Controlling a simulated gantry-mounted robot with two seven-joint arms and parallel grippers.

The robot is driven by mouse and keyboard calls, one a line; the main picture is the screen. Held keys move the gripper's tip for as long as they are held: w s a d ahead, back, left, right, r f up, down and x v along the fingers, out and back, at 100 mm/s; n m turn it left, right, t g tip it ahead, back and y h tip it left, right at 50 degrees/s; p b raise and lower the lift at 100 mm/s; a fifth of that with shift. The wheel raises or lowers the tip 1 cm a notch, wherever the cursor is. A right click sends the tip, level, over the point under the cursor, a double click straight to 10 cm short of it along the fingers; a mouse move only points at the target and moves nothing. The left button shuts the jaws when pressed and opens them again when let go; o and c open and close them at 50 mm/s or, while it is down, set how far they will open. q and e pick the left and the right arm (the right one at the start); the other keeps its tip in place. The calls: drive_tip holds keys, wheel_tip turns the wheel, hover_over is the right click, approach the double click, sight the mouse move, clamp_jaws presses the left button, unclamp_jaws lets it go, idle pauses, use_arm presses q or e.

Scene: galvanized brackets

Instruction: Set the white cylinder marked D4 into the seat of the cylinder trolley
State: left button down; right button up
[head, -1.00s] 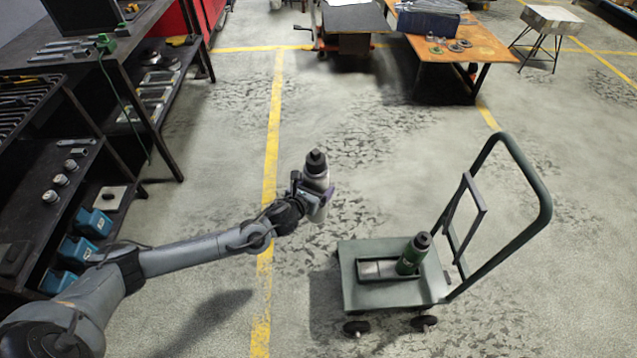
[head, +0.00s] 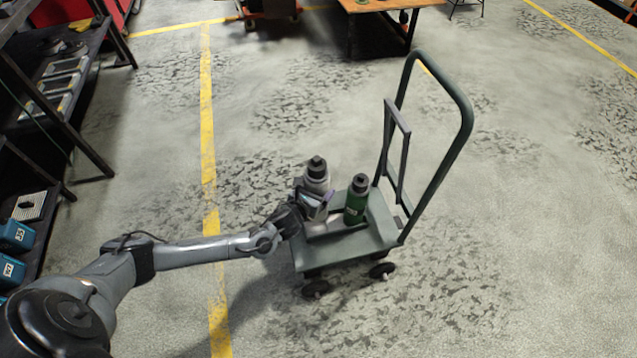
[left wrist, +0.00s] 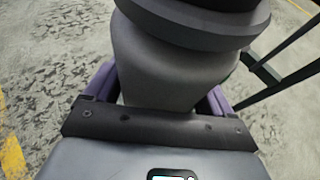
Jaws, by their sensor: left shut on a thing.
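The white cylinder (head: 316,177) with a black cap is upright in my left gripper (head: 318,200), over the left part of the cylinder trolley (head: 350,248). In the left wrist view the cylinder (left wrist: 170,70) fills the middle between the purple fingers of the gripper (left wrist: 160,95). Its marking is not readable. A green cylinder (head: 356,203) with a dark cap stands on the trolley just right of it. The seat beside the green cylinder is mostly hidden by my gripper, and I cannot tell whether the white cylinder touches it. My right gripper is not in view.
The trolley's tall handle (head: 463,110) and an inner frame (head: 398,145) rise at its right side. A dark shelf (head: 60,110) with blue bins (head: 14,236) is at the left. An orange-topped table (head: 385,5) stands at the back. The floor around the trolley is clear.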

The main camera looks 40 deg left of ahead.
use_arm(q)
drive_tip(key=f+b, duration=0.7)
drive_tip(key=shift+s, duration=0.2)
drive_tip(key=shift+r, duration=0.3)
idle(0.5)
drive_tip(key=shift+w+p, duration=0.1)
drive_tip(key=shift+p, duration=0.5)
drive_tip(key=shift+p, duration=0.5)
idle(0.5)
drive_tip(key=shift+a+f, duration=0.1)
idle(0.4)
